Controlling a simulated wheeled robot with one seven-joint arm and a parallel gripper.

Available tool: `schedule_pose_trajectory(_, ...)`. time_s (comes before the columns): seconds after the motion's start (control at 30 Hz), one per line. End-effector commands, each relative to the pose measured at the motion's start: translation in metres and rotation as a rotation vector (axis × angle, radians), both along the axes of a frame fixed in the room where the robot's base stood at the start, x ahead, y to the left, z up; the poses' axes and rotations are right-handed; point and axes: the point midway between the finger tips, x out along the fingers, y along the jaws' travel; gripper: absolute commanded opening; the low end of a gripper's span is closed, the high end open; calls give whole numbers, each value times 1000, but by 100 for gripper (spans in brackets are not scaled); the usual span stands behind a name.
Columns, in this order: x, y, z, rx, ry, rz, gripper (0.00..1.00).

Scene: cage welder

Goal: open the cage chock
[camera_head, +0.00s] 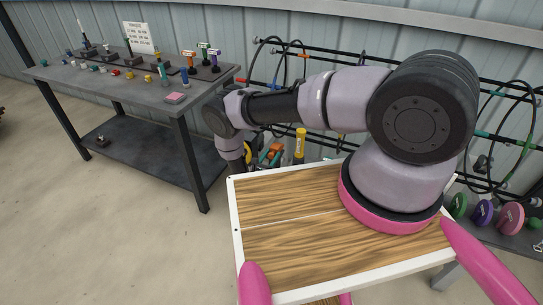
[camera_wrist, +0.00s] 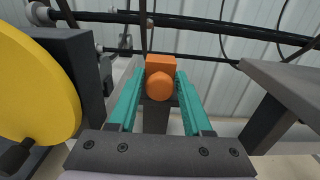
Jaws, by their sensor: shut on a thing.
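An orange block with a rounded orange knob (camera_wrist: 160,84) sits between my gripper's teal fingers in the wrist view. My gripper (camera_wrist: 160,78) is shut on this orange piece, one finger along each side. A dark grey upright shows just below the knob. In the head view, a small patch of orange (camera_head: 277,148) shows beside my teal fingers (camera_head: 264,157), low behind my tray. I take the orange piece for the handle of the cage chock, but most of the chock is hidden.
A large yellow disc (camera_wrist: 35,85) and a dark block (camera_wrist: 80,65) stand close on the left in the wrist view. A grey beam (camera_wrist: 285,85) is on the right. Black rods run behind. A grey table (camera_head: 120,88) with small parts stands at left, with open floor before it.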

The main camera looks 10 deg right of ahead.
Motion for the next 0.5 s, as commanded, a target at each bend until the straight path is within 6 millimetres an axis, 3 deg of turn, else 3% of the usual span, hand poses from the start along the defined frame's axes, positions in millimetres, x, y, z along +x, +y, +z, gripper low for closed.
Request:
schedule_pose_trajectory(0.2, -22, 18, 0, 1, 1, 5, 0)
schedule_pose_trajectory(0.5, -25, 19, 0, 1, -1, 2, 0)
